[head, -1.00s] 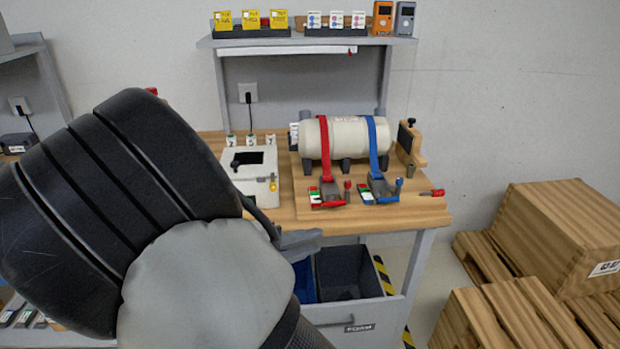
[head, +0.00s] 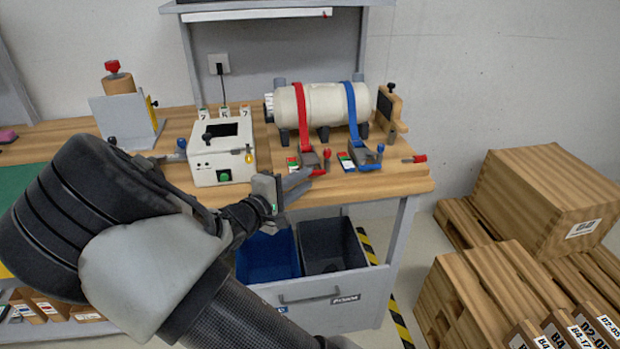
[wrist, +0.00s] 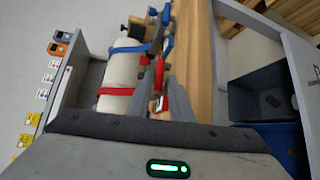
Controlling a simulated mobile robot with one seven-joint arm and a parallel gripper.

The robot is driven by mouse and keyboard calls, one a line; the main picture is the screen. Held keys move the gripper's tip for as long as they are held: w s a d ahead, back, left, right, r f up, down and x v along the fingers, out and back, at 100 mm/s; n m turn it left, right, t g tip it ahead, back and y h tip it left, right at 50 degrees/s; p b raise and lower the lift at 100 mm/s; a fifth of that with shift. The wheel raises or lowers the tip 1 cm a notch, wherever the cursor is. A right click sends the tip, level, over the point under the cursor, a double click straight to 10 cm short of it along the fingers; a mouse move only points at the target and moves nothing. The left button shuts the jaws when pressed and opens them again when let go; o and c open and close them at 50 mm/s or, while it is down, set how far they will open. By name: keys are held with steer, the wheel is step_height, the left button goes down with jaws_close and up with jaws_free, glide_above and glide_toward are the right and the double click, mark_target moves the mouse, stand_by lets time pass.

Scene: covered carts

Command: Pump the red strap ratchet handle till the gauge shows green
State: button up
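The red strap (head: 301,112) runs over a cream cylinder (head: 322,104) on the bench, down to its ratchet (head: 309,158). The ratchet's red-tipped handle (head: 327,154) stands up at its right. A small gauge block (head: 292,164) with green, white and red patches sits at the ratchet's left; its reading is too small to tell. My gripper (head: 306,183) is just in front of the red ratchet, at the bench's front edge. In the wrist view, its two fingers (wrist: 160,101) are apart, with red ratchet parts (wrist: 160,74) beyond them. I cannot tell whether they touch.
A blue strap (head: 352,108) with its own ratchet (head: 366,157) is close on the right. A white box (head: 221,160) stands left of my gripper. Below are open blue (head: 268,262) and dark bins (head: 334,248). Wooden crates (head: 545,200) stand at right.

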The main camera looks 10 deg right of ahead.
mark_target(312, 175)
steer(key=shift+x, duration=1.85)
jaws_close()
